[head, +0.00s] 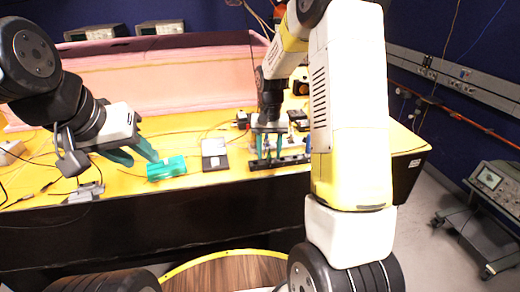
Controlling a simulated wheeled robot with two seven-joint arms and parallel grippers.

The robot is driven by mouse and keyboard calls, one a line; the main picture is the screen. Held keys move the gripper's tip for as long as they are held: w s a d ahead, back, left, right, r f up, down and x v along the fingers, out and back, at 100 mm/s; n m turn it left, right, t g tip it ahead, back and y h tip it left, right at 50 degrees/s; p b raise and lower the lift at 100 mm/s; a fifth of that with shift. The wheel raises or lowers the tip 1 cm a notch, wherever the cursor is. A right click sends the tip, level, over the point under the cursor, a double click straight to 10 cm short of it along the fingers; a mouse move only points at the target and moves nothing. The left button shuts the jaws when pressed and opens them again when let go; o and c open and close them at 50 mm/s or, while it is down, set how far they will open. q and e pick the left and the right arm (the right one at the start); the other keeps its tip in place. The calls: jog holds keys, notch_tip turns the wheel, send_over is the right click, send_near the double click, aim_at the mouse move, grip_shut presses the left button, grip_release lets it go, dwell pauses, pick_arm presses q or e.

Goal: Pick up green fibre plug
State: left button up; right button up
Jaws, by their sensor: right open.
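My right gripper (268,157) points down over a black rack (290,162) near the front edge of the yellow table. Its teal fingers are apart, and their tips are close to the rack. I cannot tell whether they touch it. I cannot make out a green fibre plug; it may be too small to see or hidden by the fingers. My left gripper (141,162) is above the left part of the table, its teal fingers apart and empty. A green-teal block (166,169) lies just right of and below its fingertips.
A black-and-white device (214,154) lies between the green block and the rack. Thin cables and small parts cover the left of the yellow table (205,182). Pink foam (160,85) walls the back. Small items stand behind the rack. A cart with an instrument (490,178) is at the far right.

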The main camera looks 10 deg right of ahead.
jog(key=shift+f, duration=0.1)
jog(key=shift+c, duration=0.3)
grip_shut()
